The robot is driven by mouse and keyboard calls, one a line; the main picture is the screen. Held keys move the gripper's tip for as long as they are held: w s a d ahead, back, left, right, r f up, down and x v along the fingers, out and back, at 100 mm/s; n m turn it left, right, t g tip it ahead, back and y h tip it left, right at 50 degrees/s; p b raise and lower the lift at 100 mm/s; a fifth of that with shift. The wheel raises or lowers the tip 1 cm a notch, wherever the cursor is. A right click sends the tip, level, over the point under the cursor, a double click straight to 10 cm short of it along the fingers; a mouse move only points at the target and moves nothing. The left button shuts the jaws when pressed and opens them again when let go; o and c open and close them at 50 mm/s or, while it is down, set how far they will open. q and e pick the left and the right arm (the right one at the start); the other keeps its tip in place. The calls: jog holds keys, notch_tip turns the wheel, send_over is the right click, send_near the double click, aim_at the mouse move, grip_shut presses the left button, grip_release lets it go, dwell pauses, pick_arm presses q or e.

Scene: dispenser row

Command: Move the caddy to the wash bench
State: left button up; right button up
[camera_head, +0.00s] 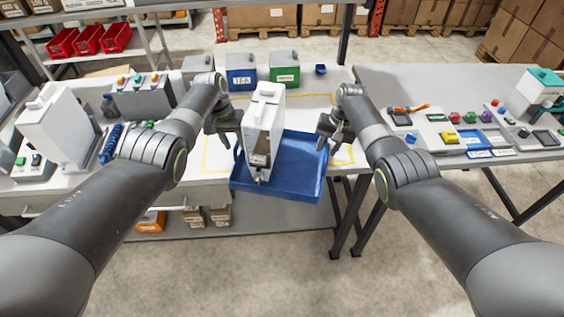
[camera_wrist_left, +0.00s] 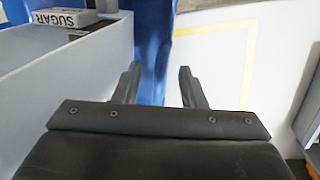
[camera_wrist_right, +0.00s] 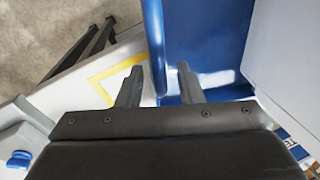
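The caddy, a blue tray (camera_head: 305,165) with a low rim, sits in the middle of the head view. A tall white dispenser (camera_head: 263,125) stands in its left part. The tray's front reaches past the near table edge; I cannot tell whether it rests or hangs. My left gripper (camera_head: 232,137) is at its left side; in the left wrist view its fingers stand apart around a blue wall (camera_wrist_left: 153,60). My right gripper (camera_head: 328,138) is at its right side; in the right wrist view its fingers stand apart, with the blue rim (camera_wrist_right: 154,45) between them. No label marks the wash bench.
Blue and green boxes (camera_head: 284,72) stand behind the tray. A yellow outline (camera_head: 215,155) marks the left table. Another white dispenser (camera_head: 58,125) stands at the left. The right-hand bench (camera_head: 390,80) holds coloured items, with bare room at its back left. A gap separates the benches.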

pick_arm(q)
grip_shut()
pick_arm(e)
grip_shut()
pick_arm(q)
jog(key=shift+w+r, duration=0.15)
jog(key=shift+r, duration=0.05)
pick_arm(e)
jog(key=shift+w+r, duration=0.1)
jog(key=shift+r, duration=0.05)
